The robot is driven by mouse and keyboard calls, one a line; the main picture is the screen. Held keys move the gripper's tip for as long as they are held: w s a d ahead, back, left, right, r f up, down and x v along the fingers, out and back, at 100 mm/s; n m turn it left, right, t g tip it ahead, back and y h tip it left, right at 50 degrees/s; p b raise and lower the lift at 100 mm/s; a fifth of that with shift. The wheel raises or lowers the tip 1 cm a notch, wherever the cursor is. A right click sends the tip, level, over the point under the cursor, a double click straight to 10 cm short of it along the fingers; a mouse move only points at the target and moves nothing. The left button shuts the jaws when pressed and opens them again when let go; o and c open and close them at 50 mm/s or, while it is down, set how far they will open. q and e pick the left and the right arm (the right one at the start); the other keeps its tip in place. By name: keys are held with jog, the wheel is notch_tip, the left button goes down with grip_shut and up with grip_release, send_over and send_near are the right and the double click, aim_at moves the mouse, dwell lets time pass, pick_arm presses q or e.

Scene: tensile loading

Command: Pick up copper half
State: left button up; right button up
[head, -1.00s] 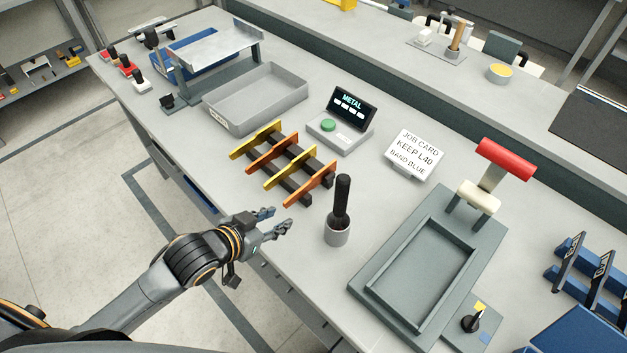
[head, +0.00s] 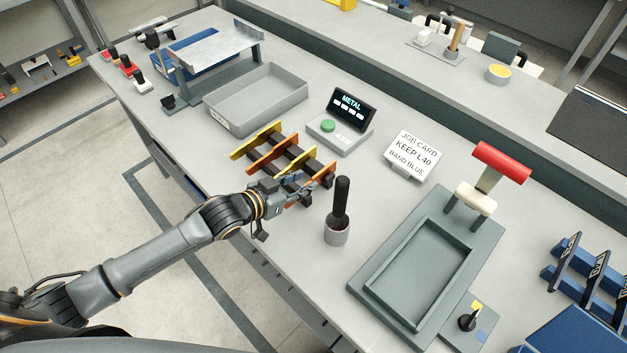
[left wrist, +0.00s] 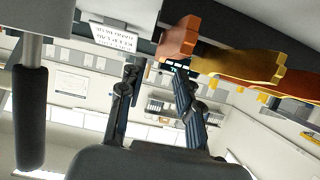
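A dark rack (head: 321,167) on the bench holds several flat bars, alternately yellow and copper-orange. One copper half (head: 269,157) lies second from the left. Another copper half (head: 326,176) lies at the right end, partly hidden behind my left gripper (head: 304,189). In the left wrist view a copper end (left wrist: 177,42) shows just beyond the right fingertip, with a yellow bar (left wrist: 240,66) beside it. My left gripper (left wrist: 155,78) is open, its fingers apart with nothing between them. Whether a finger touches a bar I cannot tell. My right gripper is out of view.
A grey tray (head: 257,97) and a METAL display box (head: 341,121) stand behind the rack. A large grey fixture (head: 385,306) is at right.

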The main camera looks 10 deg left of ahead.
aim_at(313, 178)
pick_arm(q)
jog(key=shift+p+x, duration=0.75)
jog(key=shift+x, duration=1.9)
jog(key=shift+s+a+f, duration=0.1)
jog(key=shift+f, duration=0.05)
jog(key=shift+c, duration=0.4)
grip_shut()
